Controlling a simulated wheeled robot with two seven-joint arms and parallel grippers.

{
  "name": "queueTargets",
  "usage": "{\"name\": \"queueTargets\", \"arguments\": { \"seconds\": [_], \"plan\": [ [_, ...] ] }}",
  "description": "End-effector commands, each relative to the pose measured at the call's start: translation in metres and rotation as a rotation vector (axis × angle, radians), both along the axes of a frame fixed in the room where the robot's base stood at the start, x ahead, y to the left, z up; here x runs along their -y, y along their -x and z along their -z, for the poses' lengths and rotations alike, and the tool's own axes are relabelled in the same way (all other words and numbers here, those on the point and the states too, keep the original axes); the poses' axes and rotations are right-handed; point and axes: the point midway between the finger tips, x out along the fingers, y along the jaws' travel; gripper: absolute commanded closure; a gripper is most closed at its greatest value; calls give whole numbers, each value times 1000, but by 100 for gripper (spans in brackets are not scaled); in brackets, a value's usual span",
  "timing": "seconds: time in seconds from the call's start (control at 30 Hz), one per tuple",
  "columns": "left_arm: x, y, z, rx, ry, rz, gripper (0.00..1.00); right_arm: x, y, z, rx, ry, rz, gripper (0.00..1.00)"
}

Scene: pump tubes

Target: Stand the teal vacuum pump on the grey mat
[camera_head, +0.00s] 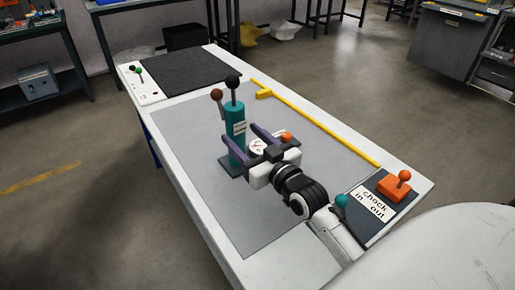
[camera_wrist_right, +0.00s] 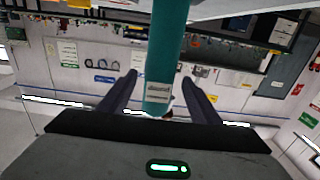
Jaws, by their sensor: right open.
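The teal vacuum pump (camera_head: 237,140) is an upright cylinder with a white label and ball-topped levers, one black and one brown. It stands on a dark base (camera_head: 230,167) on the large light grey mat (camera_head: 185,125). My right gripper (camera_head: 238,133) is open, with its two purple-grey fingers reaching either side of the pump's body. In the right wrist view the teal cylinder (camera_wrist_right: 168,45) shows between the spread fingers; I cannot tell whether either finger touches it. The gripper partly hides the base and a round white dial (camera_head: 257,146). My left gripper is not in view.
A dark mat (camera_head: 185,68) lies bare at the table's far end, beside a white panel (camera_head: 148,88) with small knobs. A yellow bar (camera_head: 320,127) runs along the right side. A "chock in / out" board (camera_head: 373,203) with an orange block (camera_head: 394,189) is near right.

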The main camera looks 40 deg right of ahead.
Motion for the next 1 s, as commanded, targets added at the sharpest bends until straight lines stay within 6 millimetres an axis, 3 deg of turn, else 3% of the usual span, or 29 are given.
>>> {"name": "queueTargets", "arguments": {
  "seconds": [0.2, 0.4, 1.0],
  "plan": [
    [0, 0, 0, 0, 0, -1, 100, -3, 47, 1, -4, -1, 0, 42],
    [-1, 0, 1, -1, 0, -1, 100, -4, 71, 1, -2, -1, 0, 42],
    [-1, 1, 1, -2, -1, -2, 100, -5, 77, 0, 0, -1, 0, 42]
  ]
}}
